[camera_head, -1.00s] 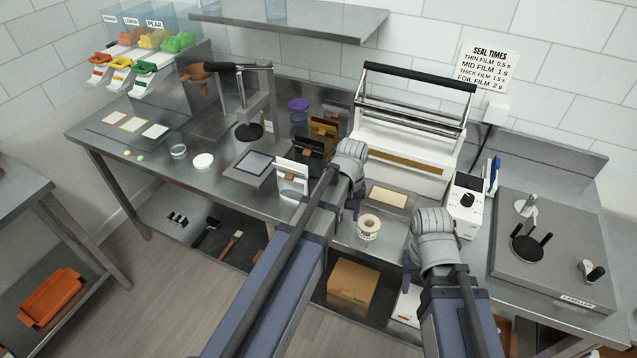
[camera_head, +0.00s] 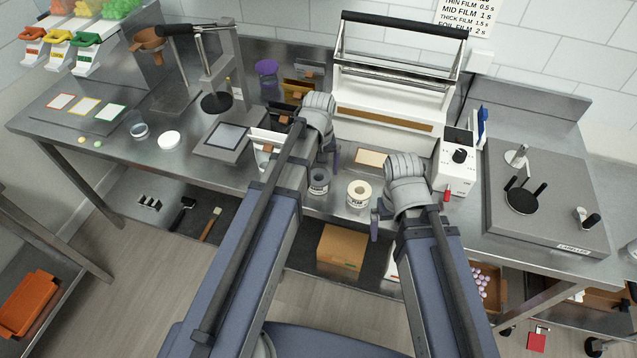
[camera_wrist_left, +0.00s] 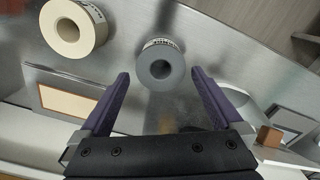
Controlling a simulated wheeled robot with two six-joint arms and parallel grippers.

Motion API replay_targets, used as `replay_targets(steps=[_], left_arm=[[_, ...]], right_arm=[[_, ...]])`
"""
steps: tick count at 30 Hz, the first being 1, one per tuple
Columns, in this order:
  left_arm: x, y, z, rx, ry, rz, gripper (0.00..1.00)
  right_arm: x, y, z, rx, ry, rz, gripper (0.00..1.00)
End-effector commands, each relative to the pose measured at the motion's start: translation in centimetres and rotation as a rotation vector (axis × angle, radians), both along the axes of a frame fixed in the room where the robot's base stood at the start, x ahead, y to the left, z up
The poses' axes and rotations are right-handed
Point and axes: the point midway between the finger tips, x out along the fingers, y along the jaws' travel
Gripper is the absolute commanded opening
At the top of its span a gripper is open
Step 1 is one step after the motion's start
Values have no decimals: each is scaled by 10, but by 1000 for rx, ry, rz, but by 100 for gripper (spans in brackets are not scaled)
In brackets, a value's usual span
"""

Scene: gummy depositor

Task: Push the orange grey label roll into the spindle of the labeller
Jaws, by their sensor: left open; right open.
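The grey label roll (camera_head: 318,182) stands on the table near its front edge; it also shows in the left wrist view (camera_wrist_left: 160,66), its lettering too small to read. My left gripper (camera_head: 322,162) is open just behind and above it. In the left wrist view its purple fingertips (camera_wrist_left: 161,80) lie either side of the roll's near part, not closed on it. My right gripper (camera_head: 384,218) is open and empty near the front edge, right of a cream roll. The labeller (camera_head: 560,190) stands at the right, with a silver upright post (camera_head: 517,157) and a black pronged disc (camera_head: 522,199).
The cream roll marked PEAR (camera_head: 358,194) stands close right of the grey roll. The white sealer (camera_head: 390,120) stands behind my grippers. A white control box (camera_head: 457,160) and blue pen (camera_head: 482,125) stand between it and the labeller. Pouches (camera_head: 265,140) stand left of my left gripper.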

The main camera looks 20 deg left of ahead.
Motion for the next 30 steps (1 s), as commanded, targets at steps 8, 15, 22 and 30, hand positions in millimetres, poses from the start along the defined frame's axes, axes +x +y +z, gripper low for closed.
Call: replay_targets(steps=[8,15,22,30], left_arm=[[-2,1,-38,0,0,0,100],[-2,1,-48,0,0,0,100],[-2,1,-46,0,0,0,92],[-2,1,-46,0,0,0,62]], right_arm=[[0,0,-38,0,0,0,100],[0,0,-48,0,0,0,100],[0,0,-46,0,0,0,100],[0,0,-46,0,0,0,100]])
